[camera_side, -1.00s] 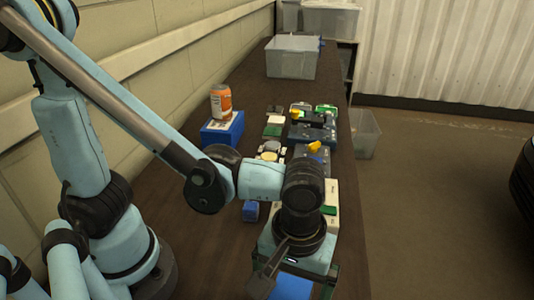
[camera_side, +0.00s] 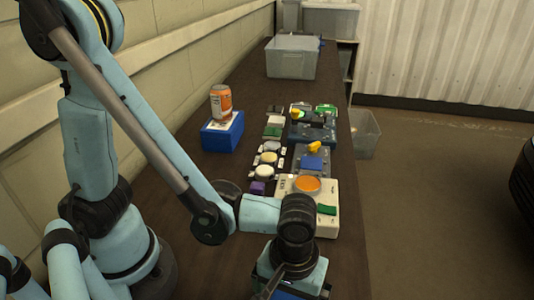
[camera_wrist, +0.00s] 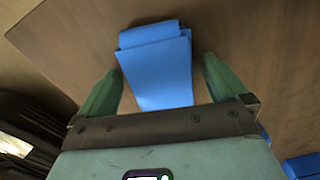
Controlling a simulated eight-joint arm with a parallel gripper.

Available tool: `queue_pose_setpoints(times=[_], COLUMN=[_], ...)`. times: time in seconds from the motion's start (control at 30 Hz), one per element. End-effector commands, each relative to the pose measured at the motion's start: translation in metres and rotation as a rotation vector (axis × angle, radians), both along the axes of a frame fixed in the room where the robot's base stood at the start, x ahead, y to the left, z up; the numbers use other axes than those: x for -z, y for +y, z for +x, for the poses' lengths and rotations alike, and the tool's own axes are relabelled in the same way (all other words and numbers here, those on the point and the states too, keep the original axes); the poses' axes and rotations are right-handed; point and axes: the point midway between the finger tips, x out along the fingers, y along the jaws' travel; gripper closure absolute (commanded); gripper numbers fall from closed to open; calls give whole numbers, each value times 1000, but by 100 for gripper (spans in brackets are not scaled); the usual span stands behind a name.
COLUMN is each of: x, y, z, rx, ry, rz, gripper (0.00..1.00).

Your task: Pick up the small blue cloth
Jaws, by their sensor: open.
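A blue folded cloth (camera_wrist: 158,70) lies on the brown bench top in the wrist view, with a folded band along its far end. My gripper (camera_wrist: 162,66) is open, with one green finger on each side of the cloth and a gap between each finger and the cloth. The near end of the cloth is hidden by the gripper body. In the side view my gripper (camera_side: 291,262) is low at the bottom edge, and its fingertips cannot be made out. Only a sliver of blue shows under it there.
Another blue thing (camera_wrist: 303,165) is cut off at the wrist view's lower right. A cream device with an orange disc (camera_side: 307,185) stands just beyond my gripper.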

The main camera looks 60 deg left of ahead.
Motion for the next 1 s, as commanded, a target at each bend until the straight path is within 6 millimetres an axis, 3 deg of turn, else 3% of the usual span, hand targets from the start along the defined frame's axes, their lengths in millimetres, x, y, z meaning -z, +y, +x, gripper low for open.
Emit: queue_pose_setpoints(times=[0.03, 0.37, 0.77, 1.0], x=[0, 0, -4, -24], y=[0, 0, 0, 0], z=[0, 0, 0, 0], rx=[0, 0, 0, 0], ry=[0, 0, 0, 0], rz=[0, 0, 0, 0], gripper=[0, 51, 52, 52])
